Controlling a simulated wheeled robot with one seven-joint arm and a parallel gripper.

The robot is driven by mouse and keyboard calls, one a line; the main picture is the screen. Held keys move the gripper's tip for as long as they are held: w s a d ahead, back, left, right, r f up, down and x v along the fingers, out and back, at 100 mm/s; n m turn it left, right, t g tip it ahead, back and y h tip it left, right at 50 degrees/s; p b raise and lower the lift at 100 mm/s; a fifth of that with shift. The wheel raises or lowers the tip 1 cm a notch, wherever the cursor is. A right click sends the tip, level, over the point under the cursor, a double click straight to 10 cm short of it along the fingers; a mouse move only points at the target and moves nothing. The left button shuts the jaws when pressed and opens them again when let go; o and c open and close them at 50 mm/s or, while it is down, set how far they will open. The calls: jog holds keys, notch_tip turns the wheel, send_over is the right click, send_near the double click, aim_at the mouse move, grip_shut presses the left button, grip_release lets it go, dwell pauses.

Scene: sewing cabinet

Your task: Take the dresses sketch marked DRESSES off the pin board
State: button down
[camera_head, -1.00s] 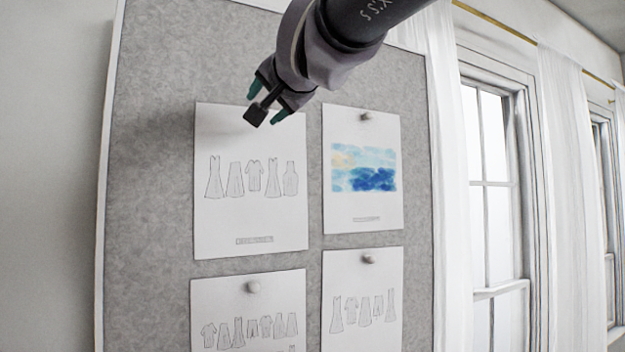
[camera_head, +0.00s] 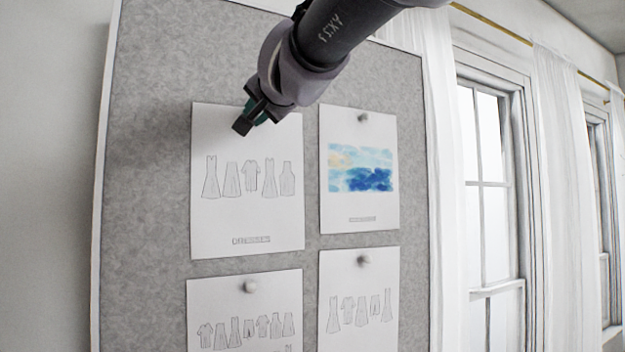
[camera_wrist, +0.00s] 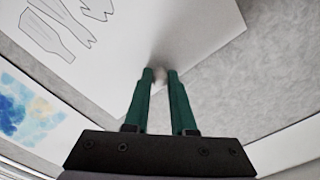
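The dresses sketch (camera_head: 245,215) is a white sheet at the upper left of the pin board's papers, with several outlined dresses and the label DRESSES. It lies flat on the grey pin board (camera_head: 150,160). In the wrist view the sketch (camera_wrist: 140,35) fills the top, with its edge running down beside the fingers. My gripper (camera_head: 247,122) is at the sheet's top edge. In the wrist view its green fingertips (camera_wrist: 160,76) stand close on both sides of a pale pin (camera_wrist: 159,77), which fills the narrow gap. In the head view my gripper hides this pin.
A blue watercolour sheet (camera_head: 360,205) hangs just right of the sketch. Two more clothing sketches (camera_head: 225,300) (camera_head: 345,285) hang below, each with a pin. White curtains (camera_head: 455,200) and a window (camera_head: 485,140) are to the right. The board's left strip is bare.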

dwell(0.3)
notch_tip(320, 180, up, 7)
jog(key=v, duration=2)
jog(key=shift+s, duration=0.1)
